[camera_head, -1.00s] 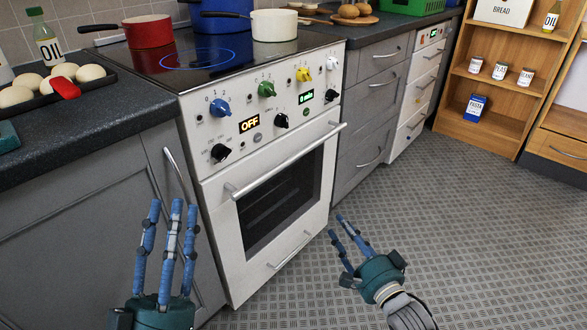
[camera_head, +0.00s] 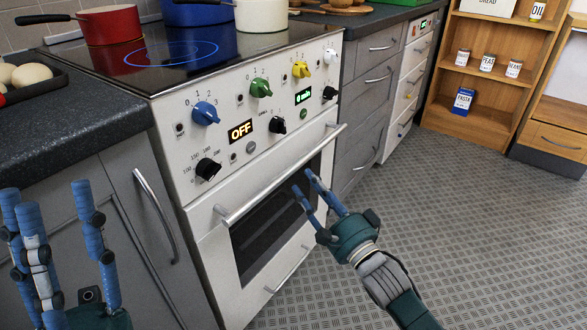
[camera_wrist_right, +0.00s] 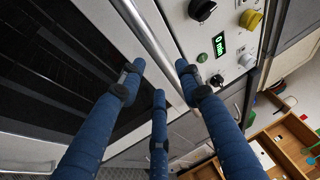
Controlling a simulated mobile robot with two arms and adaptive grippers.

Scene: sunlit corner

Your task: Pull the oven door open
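The white oven door (camera_head: 215,255) with its dark window is shut. Its long bar handle (camera_head: 270,186) runs along the top of the door. My right gripper (camera_head: 305,180) is in front of the door, its fingertips close to the handle near its right half. In the right wrist view its blue fingers (camera_wrist_right: 160,82) are spread, and the handle (camera_wrist_right: 150,45) passes ahead of the tips; I cannot tell if they touch. My left gripper (camera_head: 55,200) is open and empty at the lower left, before the grey cabinet.
Control knobs, such as the green one (camera_head: 261,88), sit above the handle. A red pot (camera_head: 108,25) and other pots stand on the cooktop (camera_head: 200,50). A grey cabinet (camera_head: 110,190) adjoins the oven on the left. The patterned floor (camera_head: 450,230) to the right is clear.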

